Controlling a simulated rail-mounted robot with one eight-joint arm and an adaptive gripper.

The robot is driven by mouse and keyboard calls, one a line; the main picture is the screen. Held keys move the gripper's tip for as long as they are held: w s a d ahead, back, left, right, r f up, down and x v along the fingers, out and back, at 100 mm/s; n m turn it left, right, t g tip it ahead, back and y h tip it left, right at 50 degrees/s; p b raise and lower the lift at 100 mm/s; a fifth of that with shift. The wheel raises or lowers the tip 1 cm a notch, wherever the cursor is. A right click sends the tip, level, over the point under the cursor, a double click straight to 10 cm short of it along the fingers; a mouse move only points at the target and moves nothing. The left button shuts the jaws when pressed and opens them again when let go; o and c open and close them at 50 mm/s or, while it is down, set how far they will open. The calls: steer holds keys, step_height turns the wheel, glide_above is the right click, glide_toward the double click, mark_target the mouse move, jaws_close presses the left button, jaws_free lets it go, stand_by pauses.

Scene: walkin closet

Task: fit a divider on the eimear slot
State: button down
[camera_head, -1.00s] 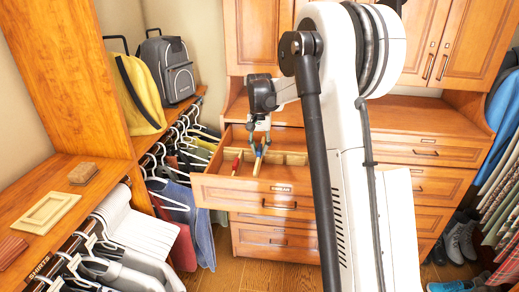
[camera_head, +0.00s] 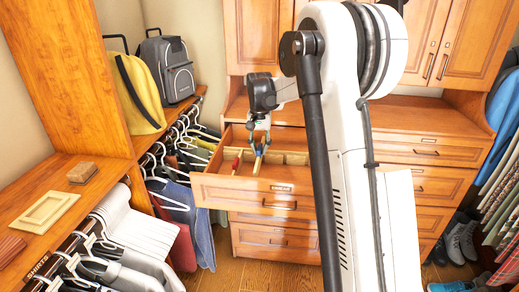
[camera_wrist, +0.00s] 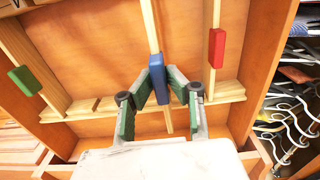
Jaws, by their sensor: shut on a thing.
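My gripper (camera_wrist: 160,82) is shut on the blue tab of a wooden divider (camera_wrist: 151,30) inside the open drawer (camera_head: 245,190). The wooden strip runs up from the tab and also shows below the slotted cross rail (camera_wrist: 85,106); my fingers hide where it meets the rail. A red-tabbed divider (camera_wrist: 216,48) stands to the right and a green-tabbed divider (camera_wrist: 25,80) to the left in the wrist view. In the head view my gripper (camera_head: 259,138) is over the drawer. No slot name is readable.
Hanging clothes (camera_head: 180,160) crowd the drawer's left side. A shelf with a pale panel (camera_head: 45,212) and a small wooden block (camera_head: 82,172) is at left. White hangers (camera_wrist: 290,120) are close to the drawer in the wrist view. Shoes (camera_head: 460,240) lie at right.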

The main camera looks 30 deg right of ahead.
steer(key=shift+f+b, duration=1.75)
steer(key=shift+f, duration=0.75)
stand_by(0.9)
steer(key=shift+f, duration=0.3)
steer(key=shift+f+b, duration=0.5)
steer(key=shift+b, duration=0.05)
steer(key=c, duration=1.6)
jaws_free()
steer(key=shift+c, duration=0.2)
step_height(320, 180, up, 12)
steer(key=shift+r, duration=0.1)
steer(key=shift+a, duration=0.1)
